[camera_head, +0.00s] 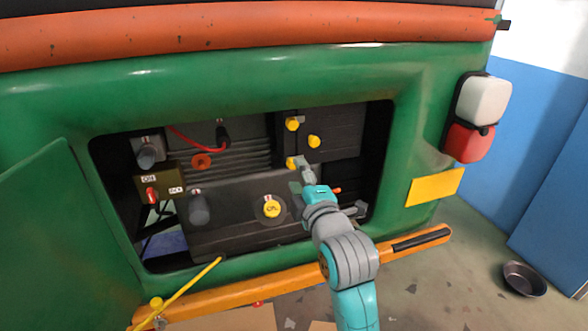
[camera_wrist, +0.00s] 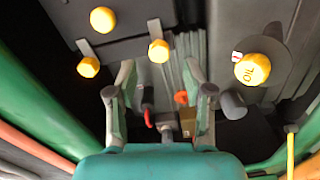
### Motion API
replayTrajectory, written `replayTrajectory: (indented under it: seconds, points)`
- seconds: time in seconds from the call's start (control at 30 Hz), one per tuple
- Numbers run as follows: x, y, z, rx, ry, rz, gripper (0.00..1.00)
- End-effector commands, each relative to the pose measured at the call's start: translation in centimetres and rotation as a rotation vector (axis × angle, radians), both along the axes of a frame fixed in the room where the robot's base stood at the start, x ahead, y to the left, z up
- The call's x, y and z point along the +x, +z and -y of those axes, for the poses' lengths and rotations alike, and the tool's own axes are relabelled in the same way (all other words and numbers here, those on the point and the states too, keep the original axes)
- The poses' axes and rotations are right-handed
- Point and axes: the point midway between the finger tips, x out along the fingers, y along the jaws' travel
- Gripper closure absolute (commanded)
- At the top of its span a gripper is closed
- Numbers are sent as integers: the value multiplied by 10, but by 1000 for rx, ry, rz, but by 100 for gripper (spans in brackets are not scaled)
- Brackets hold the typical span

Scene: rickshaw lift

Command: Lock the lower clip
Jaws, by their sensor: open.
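The lower clip (camera_head: 291,162) has a yellow knob and a short grey strip. In the wrist view the lower clip (camera_wrist: 158,50) shows ahead of and between my fingers. My gripper (camera_head: 302,180) is open and empty, just below and right of the clip; in the wrist view the gripper (camera_wrist: 158,92) has both fingers spread apart. I see no contact with the clip. The upper clip (camera_head: 292,124), also yellow-knobbed, sits above; it also shows in the wrist view (camera_wrist: 88,66).
Another yellow knob (camera_head: 314,141) is on the dark box (camera_head: 345,130). A yellow oil cap (camera_head: 271,208) stands left of my gripper. The green bay frame (camera_head: 240,118) surrounds the opening. A red hose (camera_head: 190,140) runs at upper left.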

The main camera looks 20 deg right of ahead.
Motion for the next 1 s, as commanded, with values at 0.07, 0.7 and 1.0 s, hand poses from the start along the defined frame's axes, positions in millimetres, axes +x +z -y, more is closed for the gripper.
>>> replayTrajectory:
  seconds: [0.07, 0.7, 1.0]
  points:
    - [-18, -1, 0, 0, 0, 0, 49]
    - [-76, 0, 0, 0, 0, -1, 49]
    - [-75, 0, 0, 0, 0, -1, 49]
